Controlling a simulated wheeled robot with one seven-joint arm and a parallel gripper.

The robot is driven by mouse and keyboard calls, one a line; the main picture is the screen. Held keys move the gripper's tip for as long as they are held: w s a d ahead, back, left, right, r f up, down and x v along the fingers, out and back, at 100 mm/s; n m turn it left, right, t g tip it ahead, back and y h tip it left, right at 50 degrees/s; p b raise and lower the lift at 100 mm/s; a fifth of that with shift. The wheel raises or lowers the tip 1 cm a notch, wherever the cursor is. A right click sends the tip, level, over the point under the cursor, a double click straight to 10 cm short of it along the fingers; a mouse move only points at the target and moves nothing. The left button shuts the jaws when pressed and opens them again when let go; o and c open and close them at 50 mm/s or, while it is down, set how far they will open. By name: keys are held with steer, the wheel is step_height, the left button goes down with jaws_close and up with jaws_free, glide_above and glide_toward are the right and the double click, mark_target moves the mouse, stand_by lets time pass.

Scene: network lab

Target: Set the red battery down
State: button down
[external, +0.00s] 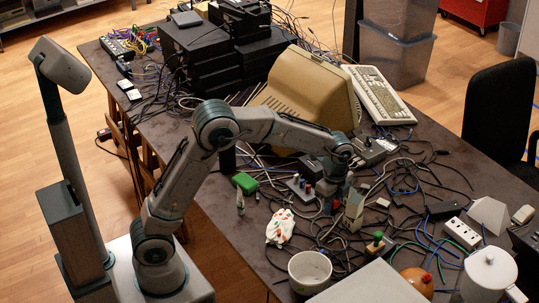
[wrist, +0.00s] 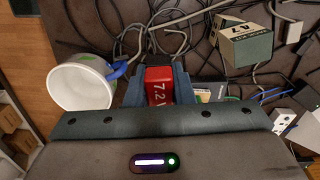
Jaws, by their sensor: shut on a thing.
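The red battery (wrist: 159,86), marked 7.2 V, sits between the two fingers of my gripper (wrist: 158,88) in the wrist view. The fingers are shut on its sides. In the external view my gripper (external: 328,190) points down over the cluttered middle of the dark table (external: 270,262).
A white mug (wrist: 80,86) stands left of the fingers; it also shows in the external view (external: 309,272). A small box (wrist: 247,46) lies to the right. Cables (external: 400,180) cover much of the table. A beige monitor (external: 310,88) stands behind.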

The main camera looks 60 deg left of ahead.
step_height(320, 180, up, 14)
steer(key=a+n, duration=0.8)
steer(key=a, duration=2.4)
steer(key=s+a+n+b, duration=0.1)
steer(key=s+a+n, duration=0.3)
steer(key=a, duration=0.5)
steer(key=s+a+n, duration=0.1)
steer(key=s+a, duration=0.6)
steer(key=a, duration=0.1)
steer(key=s+a+n+b, duration=0.1)
steer(key=s+a+n, duration=0.3)
steer(key=a, duration=0.5)
steer(key=shift+m, duration=0.4)
steer(key=f, duration=1.9)
steer(key=s+f, duration=0.1)
steer(key=f, duration=0.9)
steer(key=c, duration=1.3)
jaws_free()
steer(key=shift+o, duration=0.2)
steer(key=shift+r, duration=0.1)
